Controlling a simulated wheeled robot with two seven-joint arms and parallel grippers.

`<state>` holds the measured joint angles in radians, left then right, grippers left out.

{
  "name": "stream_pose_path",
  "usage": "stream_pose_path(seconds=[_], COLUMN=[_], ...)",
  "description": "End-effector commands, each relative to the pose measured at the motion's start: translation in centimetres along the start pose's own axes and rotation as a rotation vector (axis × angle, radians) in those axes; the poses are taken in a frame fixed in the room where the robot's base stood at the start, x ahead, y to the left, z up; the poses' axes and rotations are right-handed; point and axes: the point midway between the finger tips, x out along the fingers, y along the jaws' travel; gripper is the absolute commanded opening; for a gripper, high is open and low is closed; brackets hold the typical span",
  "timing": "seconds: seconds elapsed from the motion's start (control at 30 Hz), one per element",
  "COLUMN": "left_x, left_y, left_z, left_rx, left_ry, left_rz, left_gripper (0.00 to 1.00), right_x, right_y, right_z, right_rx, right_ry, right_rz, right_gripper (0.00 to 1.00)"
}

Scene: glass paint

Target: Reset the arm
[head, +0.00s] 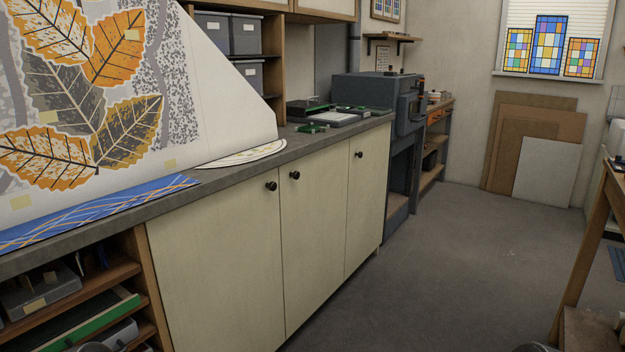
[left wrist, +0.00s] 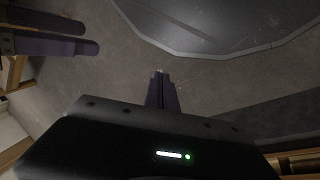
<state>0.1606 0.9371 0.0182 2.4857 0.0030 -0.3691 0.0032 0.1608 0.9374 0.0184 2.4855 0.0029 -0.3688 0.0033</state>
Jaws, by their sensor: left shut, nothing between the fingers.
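My left gripper (left wrist: 162,80) shows in the left wrist view. Its two dark purple fingers are pressed together, with nothing between them. They point over the grey floor. In the same view, two more purple fingers reach in from the upper left edge. They look like my right gripper (left wrist: 90,36), with a gap between the fingers and nothing held. Neither gripper shows in the head view.
A long grey counter (head: 228,174) over cream cupboards runs along the left. A leaf-patterned panel (head: 215,110) and a blue patterned strip (head: 100,210) are on it. A wooden table (head: 588,235) stands at the right edge. The floor (head: 460,260) between is clear.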

Motion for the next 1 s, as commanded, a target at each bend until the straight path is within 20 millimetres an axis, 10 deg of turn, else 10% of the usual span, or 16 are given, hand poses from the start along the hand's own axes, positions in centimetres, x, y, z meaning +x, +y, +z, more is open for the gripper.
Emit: stream_pose_path(seconds=[0.03,0.1,0.33,1.0], left_x=[-4.5,-7.2,-13.1,-14.0], left_y=[1.8,2.9,5.5,5.9], left_z=[0.1,0.2,0.7,0.8], left_rx=[0.003,0.005,0.012,0.014], left_ry=[-0.005,-0.011,-0.026,-0.03], left_rz=[0.002,0.004,0.01,0.011], left_gripper=[0.0,0.0,0.0,0.0], right_x=[-4.5,-7.2,-13.2,-14.0], right_y=[-1.8,-3.0,-5.5,-5.9], right_z=[0.1,0.2,0.7,0.8], right_rx=[-0.003,-0.006,-0.013,-0.014], right_ry=[-0.005,-0.011,-0.026,-0.03], right_rz=[-0.002,-0.004,-0.01,-0.011], right_gripper=[0.47,0.47,0.47,0.47])
